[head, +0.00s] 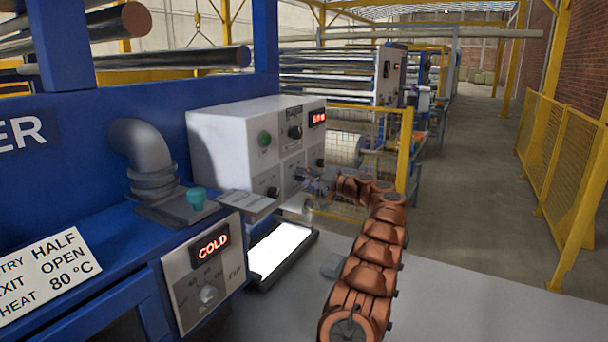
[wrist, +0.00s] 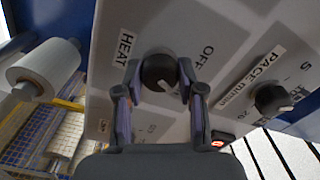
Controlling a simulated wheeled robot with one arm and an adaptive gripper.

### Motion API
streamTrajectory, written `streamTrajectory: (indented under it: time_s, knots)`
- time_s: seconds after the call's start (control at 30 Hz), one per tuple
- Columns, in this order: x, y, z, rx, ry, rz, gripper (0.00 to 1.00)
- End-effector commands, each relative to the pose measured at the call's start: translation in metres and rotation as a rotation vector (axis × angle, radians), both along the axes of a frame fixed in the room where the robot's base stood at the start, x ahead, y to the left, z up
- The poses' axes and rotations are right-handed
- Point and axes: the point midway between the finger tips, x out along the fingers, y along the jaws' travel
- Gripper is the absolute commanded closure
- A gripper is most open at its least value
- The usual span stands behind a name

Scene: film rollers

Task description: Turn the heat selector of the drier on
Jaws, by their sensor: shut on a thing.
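The heat selector (wrist: 160,75) is a round black knob with a pale mark, beside the labels HEAT and OFF in the wrist view. My gripper (wrist: 159,82) has one finger on each side of this knob and is shut on it. In the head view my gripper (head: 312,186) is at the lower front of the white control cabinet (head: 225,145), small and partly blurred into the background. Which setting the knob's mark points to is not clear. The knob at my fingers cannot be made out in the head view.
A PACE knob (wrist: 272,99) sits close to the right of my fingers in the wrist view. A panel (head: 200,275) reading COLD stands at the front left. A sign (head: 45,275) reads HEAT 80 °C. A yellow fence (head: 560,160) lines the open aisle.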

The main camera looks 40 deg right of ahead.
Motion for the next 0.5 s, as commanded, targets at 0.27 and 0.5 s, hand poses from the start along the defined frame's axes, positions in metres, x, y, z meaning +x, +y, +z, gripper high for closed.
streamTrajectory:
  time_s: [0.27, 0.5]
  knots:
    - [0.0006, 0.0007, -0.0008, 0.08, 0.026, 0.001, 0.96]
    - [0.0006, 0.0006, -0.0014, 0.096, 0.031, 0.001, 0.96]
